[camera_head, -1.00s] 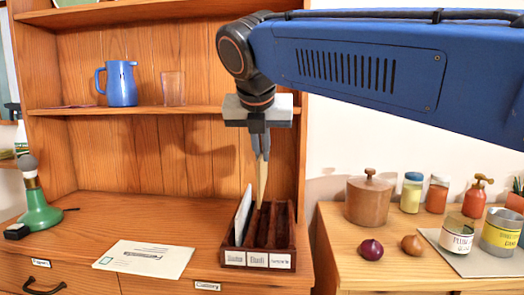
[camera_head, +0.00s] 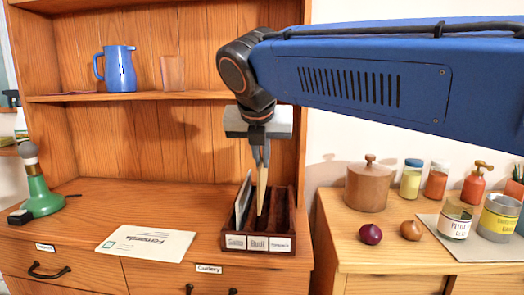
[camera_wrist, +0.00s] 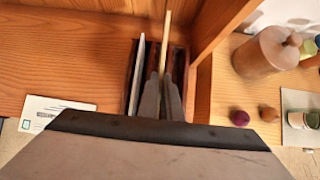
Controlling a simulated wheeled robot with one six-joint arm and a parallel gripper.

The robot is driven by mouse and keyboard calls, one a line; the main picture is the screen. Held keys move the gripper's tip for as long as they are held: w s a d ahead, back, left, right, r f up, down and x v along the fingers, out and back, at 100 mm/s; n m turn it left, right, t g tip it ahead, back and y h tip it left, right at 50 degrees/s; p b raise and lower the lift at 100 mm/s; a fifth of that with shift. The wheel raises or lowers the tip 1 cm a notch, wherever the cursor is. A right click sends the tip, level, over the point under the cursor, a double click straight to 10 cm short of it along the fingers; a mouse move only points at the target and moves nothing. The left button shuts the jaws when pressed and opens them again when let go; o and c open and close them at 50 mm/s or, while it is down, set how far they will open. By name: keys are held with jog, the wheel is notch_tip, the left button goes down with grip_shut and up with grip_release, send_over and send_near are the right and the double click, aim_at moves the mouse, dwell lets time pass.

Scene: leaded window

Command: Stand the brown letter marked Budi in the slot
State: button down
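The brown letter (camera_head: 262,184) is held upright and edge-on in my gripper (camera_head: 261,158), which is shut on it. In the wrist view the letter (camera_wrist: 164,42) shows as a thin tan edge between the fingers (camera_wrist: 162,88). Its lower end reaches down into the dark wooden letter rack (camera_head: 232,241), over or in the middle slot with the Budi label (camera_head: 257,243). I cannot tell whether it touches the slot's floor. A white letter (camera_head: 243,201) stands in the left slot. The right slot looks empty.
A white booklet (camera_head: 146,242) lies left of the rack. The cabinet's side wall (camera_head: 303,150) rises close to the rack's right. A blue jug (camera_head: 119,70) and a glass (camera_head: 172,72) stand on the shelf. A wooden pot (camera_head: 367,188) stands on the right cabinet.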

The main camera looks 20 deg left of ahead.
aim_at(262, 184)
jog(key=shift+f, duration=3.35)
jog(key=c, duration=1.9)
grip_release()
jog(key=shift+o, duration=0.2)
jog(key=v, duration=1.7)
jog(key=shift+s+r, duration=0.1)
